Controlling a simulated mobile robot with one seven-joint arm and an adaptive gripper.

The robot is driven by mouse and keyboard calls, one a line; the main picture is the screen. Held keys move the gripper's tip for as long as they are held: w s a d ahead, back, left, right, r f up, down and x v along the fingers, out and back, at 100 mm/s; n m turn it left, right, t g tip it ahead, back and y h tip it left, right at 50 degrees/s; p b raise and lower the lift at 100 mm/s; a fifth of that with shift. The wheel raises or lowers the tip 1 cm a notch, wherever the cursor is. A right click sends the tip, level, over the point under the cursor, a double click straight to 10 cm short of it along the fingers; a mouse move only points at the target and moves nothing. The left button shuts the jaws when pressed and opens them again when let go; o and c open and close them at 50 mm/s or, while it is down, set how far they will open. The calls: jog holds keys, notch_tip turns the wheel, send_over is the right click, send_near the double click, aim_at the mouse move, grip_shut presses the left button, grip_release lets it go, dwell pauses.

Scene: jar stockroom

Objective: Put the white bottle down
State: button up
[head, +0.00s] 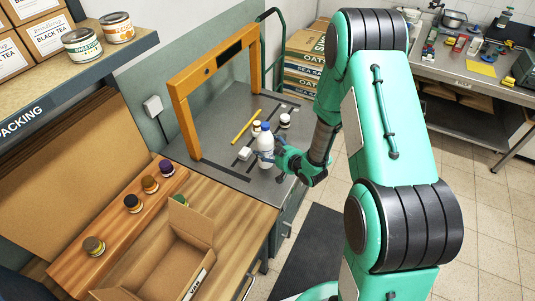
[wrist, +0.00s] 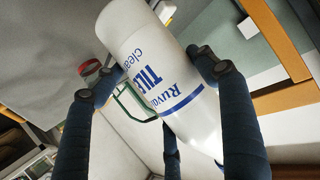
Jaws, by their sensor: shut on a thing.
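The white bottle (head: 265,148) has a bluish cap and stands about upright in the head view, over the grey metal bench top (head: 222,113). My gripper (head: 271,159) is shut on its body from the right. I cannot tell whether the bottle's base touches the bench. In the wrist view the bottle (wrist: 160,72) carries blue lettering and a blue band. The dark fingers of my gripper (wrist: 153,85) lie on both sides of it. The fingers hide part of the bottle's lower body in the head view.
An orange arch (head: 182,112) spans the bench. An open carton (head: 150,268) and several dark-lidded jars stand on the wooden counter (head: 240,212).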

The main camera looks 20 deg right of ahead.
aim_at(269, 153)
jog(key=shift+w, duration=0.3)
jog(key=shift+f+b, duration=0.35)
jog(key=shift+f, duration=1.4)
jog(key=shift+f, duration=0.15)
jog(key=o, duration=1.8)
jog(key=shift+c, duration=0.2)
jog(key=shift+r, duration=0.2)
jog(key=shift+s+d+r, duration=0.25)
jog(key=shift+s, duration=0.35)
jog(key=p+v, duration=0.1)
jog(key=v, duration=0.9)
jog(key=shift+s+r, duration=0.15)
jog(key=shift+s, duration=0.2)
